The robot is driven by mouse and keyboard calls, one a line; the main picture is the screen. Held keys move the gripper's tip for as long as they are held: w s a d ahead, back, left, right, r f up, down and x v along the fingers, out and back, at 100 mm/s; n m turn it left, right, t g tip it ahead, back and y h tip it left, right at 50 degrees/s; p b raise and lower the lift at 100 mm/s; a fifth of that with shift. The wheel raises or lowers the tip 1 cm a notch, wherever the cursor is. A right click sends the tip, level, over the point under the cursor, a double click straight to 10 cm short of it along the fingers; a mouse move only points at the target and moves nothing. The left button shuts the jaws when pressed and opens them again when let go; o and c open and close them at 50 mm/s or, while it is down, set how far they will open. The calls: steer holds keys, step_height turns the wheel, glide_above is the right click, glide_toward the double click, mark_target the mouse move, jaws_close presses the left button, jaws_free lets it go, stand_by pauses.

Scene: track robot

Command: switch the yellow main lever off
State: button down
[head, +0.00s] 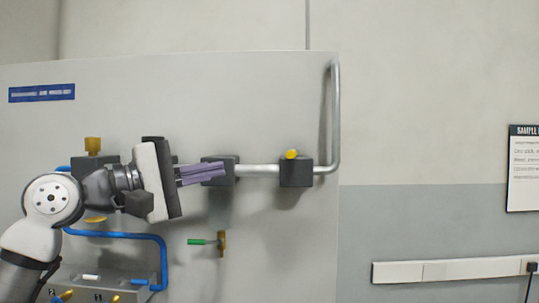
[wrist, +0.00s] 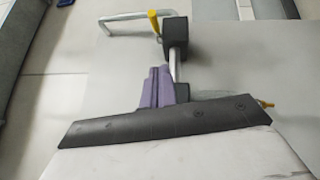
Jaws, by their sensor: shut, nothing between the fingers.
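In the wrist view the yellow lever (wrist: 154,21) stands beside the dark block (wrist: 175,37), ahead of my fingers. My gripper (head: 223,170) is shut and empty, with purple fingers pointing right. Its tips are left of the lever and overlap another dark block (head: 231,163) in the head view; I cannot tell whether they touch it. The fingers also show in the wrist view (wrist: 160,70).
The grey panel (head: 200,90) carries a bent silver pipe (head: 336,110), a blue pipe (head: 130,235) and a green-handled valve (head: 200,241) below my gripper. A brass knob (head: 92,145) is at left. A wall strip (head: 450,269) and sign (head: 523,170) are at right.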

mark_target(293, 154)
steer(key=w+d+r+p, duration=0.2)
steer(key=w+d+p, duration=0.1)
steer(key=d, duration=0.7)
steer(key=shift+w+p, duration=0.25)
steer(key=shift+p, duration=0.35)
steer(key=shift+f, duration=0.1)
